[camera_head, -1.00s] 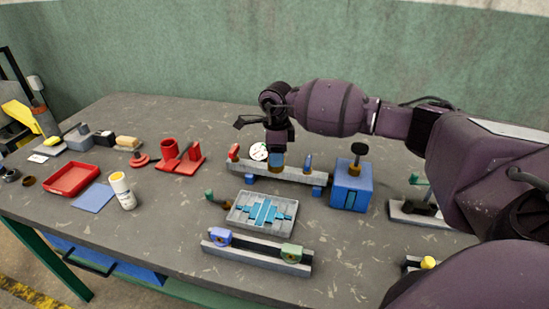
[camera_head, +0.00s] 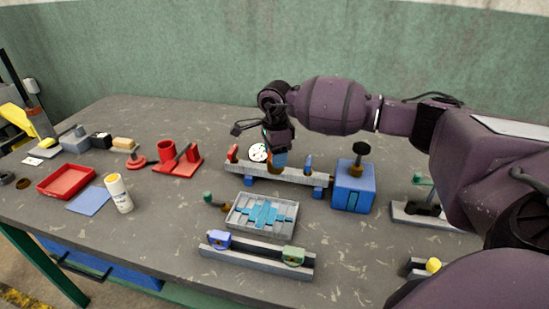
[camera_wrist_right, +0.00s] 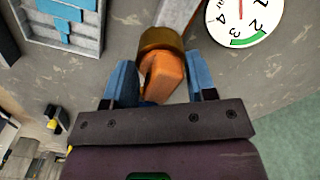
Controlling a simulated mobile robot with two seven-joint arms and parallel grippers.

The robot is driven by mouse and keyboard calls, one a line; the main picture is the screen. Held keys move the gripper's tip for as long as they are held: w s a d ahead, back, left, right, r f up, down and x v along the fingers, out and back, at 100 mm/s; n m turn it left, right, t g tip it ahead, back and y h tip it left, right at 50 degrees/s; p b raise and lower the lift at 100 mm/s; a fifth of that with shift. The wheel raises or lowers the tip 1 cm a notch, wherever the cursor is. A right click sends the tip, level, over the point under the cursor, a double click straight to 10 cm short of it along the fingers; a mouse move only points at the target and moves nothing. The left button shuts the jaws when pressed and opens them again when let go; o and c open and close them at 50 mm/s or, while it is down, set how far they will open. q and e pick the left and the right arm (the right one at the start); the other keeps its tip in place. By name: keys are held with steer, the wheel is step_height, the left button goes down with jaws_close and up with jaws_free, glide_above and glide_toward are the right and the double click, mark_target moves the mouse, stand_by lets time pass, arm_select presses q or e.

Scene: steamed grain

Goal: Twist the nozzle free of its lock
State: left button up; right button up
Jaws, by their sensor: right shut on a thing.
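The nozzle, an orange block-like piece (camera_wrist_right: 166,76), shows in the right wrist view above a round brass collar (camera_wrist_right: 160,38). My right gripper (camera_wrist_right: 162,84) has its blue fingers on either side of the orange piece and is shut on it. In the head view, my right gripper (camera_head: 278,160) points down at the grey rail fixture (camera_head: 300,177), and a bit of the brass collar (camera_head: 274,170) shows below the fingers. The gripper hides most of the nozzle there. I cannot tell whether the lock is released. My left gripper is not in view.
A blue box with a black knob (camera_head: 353,187) is to the right. A grey tray with blue inserts (camera_head: 240,217) and a second rail (camera_head: 255,257) are in front. Red holders and a bottle (camera_head: 120,193) are left.

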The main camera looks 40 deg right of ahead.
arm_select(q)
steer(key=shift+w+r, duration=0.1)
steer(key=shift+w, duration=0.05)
arm_select(e)
steer(key=shift+d+r, duration=0.1)
steer(key=shift+r, duration=0.05)
steer(key=shift+w+n+b, duration=0.1)
steer(key=shift+n+b, duration=0.35)
steer(key=shift+n, duration=0.45)
steer(key=shift+d+n+b, duration=0.15)
steer(key=shift+n+b, duration=0.5)
steer(key=shift+n, duration=0.85)
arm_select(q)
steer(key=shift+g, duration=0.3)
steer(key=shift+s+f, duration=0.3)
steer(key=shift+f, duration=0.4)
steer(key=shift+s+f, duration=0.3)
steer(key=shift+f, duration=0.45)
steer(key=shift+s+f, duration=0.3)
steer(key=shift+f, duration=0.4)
arm_select(e)
steer(key=shift+n, duration=0.7)
arm_select(q)
steer(key=shift+b, duration=0.35)
